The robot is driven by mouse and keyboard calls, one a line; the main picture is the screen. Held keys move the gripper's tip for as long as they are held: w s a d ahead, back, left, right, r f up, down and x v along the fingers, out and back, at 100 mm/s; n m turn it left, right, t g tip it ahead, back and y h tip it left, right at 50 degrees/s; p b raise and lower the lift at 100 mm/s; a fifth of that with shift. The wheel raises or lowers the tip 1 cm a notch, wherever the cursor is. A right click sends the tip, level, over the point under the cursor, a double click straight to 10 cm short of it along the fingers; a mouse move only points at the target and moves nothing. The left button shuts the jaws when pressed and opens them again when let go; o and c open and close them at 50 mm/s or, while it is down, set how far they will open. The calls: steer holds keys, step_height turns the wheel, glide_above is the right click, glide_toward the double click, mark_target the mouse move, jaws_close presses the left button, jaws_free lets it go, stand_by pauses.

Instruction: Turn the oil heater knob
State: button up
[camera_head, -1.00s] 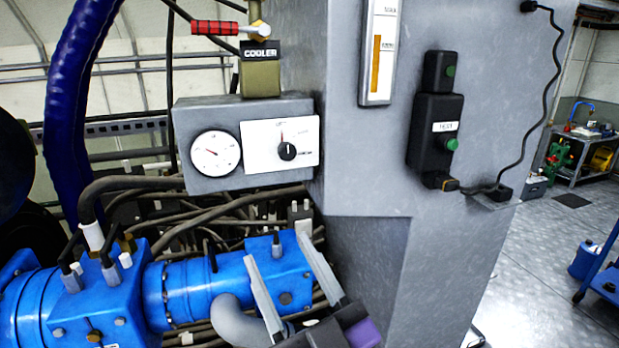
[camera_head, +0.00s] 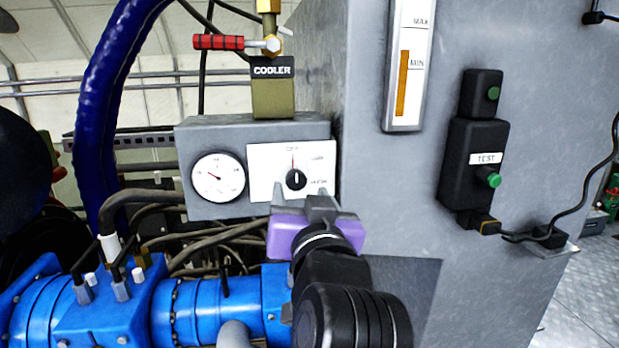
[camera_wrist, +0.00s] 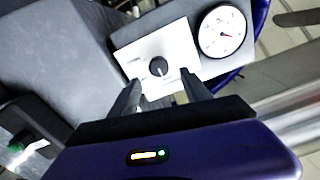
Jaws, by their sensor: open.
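The oil heater knob (camera_head: 296,180) is a small round black dial with a white mark, on a white plate (camera_head: 318,159) fixed to a grey box. In the head view its pointer stands roughly upright. My gripper (camera_head: 308,191) is just below the plate, with its fingers pointing toward the panel; it partly covers the plate's lower edge. In the wrist view the knob (camera_wrist: 158,67) lies ahead of and between the two open fingers (camera_wrist: 163,90). The fingers are empty, and the knob looks clear of both.
A round gauge (camera_head: 218,177) sits left of the plate. The cooler valve with a red handle (camera_head: 218,42) stands above the box. A black TEST switch box (camera_head: 474,165) is on the grey cabinet at right. Blue pump parts (camera_head: 200,308) and hoses lie below.

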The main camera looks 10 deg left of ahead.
mark_target(297, 182)
steer(key=shift+p+x, duration=0.95)
steer(key=shift+x, duration=3)
steer(key=shift+d+f, duration=0.1)
steer(key=shift+f, duration=0.05)
jaws_close()
